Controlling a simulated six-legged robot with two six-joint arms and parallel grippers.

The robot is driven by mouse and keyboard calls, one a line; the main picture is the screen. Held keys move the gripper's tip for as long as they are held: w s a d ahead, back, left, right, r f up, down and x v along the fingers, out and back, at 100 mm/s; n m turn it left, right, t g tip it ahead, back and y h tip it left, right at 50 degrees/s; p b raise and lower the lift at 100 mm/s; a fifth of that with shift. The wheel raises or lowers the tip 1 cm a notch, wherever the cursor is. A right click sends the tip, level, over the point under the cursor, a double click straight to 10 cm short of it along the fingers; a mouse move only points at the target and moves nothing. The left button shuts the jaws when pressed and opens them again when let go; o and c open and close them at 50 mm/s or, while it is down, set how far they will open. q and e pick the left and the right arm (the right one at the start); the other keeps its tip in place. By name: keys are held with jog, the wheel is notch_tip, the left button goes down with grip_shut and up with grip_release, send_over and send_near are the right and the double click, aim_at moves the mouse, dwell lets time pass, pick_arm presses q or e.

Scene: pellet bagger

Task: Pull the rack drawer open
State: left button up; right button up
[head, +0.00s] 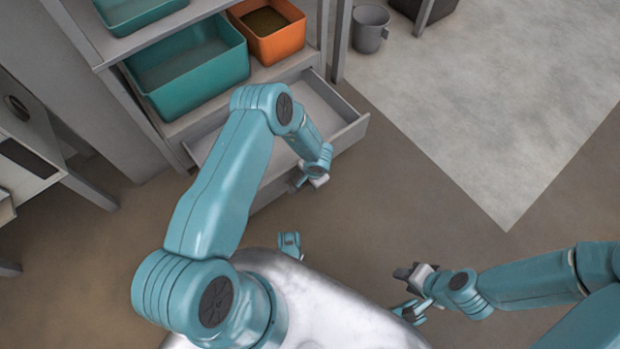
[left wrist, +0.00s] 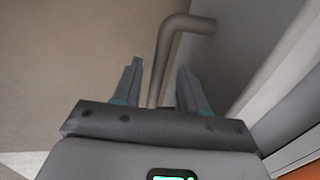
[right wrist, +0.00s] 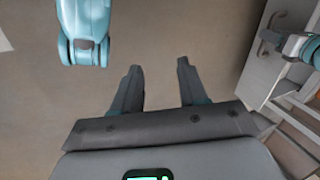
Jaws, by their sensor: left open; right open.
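The rack drawer (head: 345,134) is pulled partway out below the rack's bin shelf in the head view, and its visible inside is empty. My left gripper (head: 300,184) is at the drawer front, partly hidden by my left arm. In the left wrist view, the bent drawer handle (left wrist: 166,60) runs down between the two open fingers (left wrist: 158,88); I cannot tell whether they touch it. The right wrist view shows the drawer front (right wrist: 262,72) at the upper right. My right gripper (head: 404,278) is open and empty, over bare floor and away from the drawer.
A teal bin (head: 190,75) and an orange bin (head: 270,40) stand on the shelf above the drawer. A grey bucket (head: 369,30) is on the floor right of the rack. Floor to the right is clear.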

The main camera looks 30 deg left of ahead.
pick_arm(q)
notch_tip(320, 180, up, 16)
jog(key=s+d+p, duration=0.1)
jog(key=d+p, duration=0.2)
jog(key=p, duration=0.4)
jog(key=shift+p, duration=0.4)
pick_arm(e)
notch_tip(320, 180, up, 7)
jog(key=s+a, duration=0.1)
jog(key=shift+s+a+n+g, duration=0.2)
jog(key=shift+n+g, duration=0.1)
pick_arm(q)
jog(key=shift+s, duration=0.1)
pick_arm(e)
jog(key=shift+r, duration=0.1)
